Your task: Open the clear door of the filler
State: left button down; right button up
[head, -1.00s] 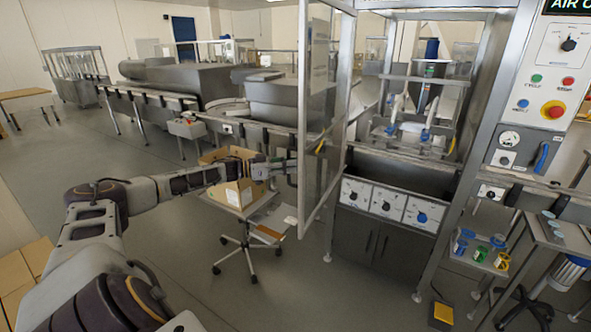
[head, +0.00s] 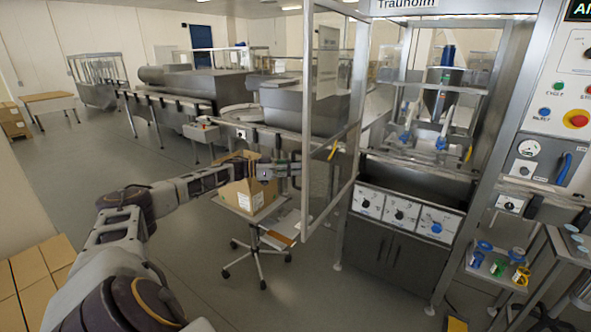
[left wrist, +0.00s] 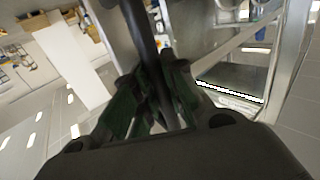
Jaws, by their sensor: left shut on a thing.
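The clear door (head: 328,120) is a see-through panel in a metal frame. It stands swung out from the left side of the filler (head: 405,222), and the filler's front is uncovered. My left gripper (head: 290,169) is at the door's outer upright edge, at about mid height. In the left wrist view my left gripper (left wrist: 155,105) has its green-padded fingers closed around a dark bar (left wrist: 143,40), which appears to be the door's handle. The exact contact is partly hidden by the fingers. My right gripper is in neither view.
A cardboard box (head: 246,193) on a wheeled stand (head: 250,228) is just behind my left forearm. A control panel (head: 575,80) and a stand with coloured spools (head: 485,258) are on the right. Cartons (head: 42,270) lie at lower left.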

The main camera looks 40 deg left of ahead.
pick_arm(q)
jog(key=shift+f, duration=0.25)
jog(key=c, duration=1.5)
grip_release()
jog(key=shift+s+r, duration=0.1)
jog(key=shift+s, duration=0.05)
jog(key=shift+o, duration=0.2)
jog(key=shift+a+r, duration=0.1)
jog(key=v, duration=1.2)
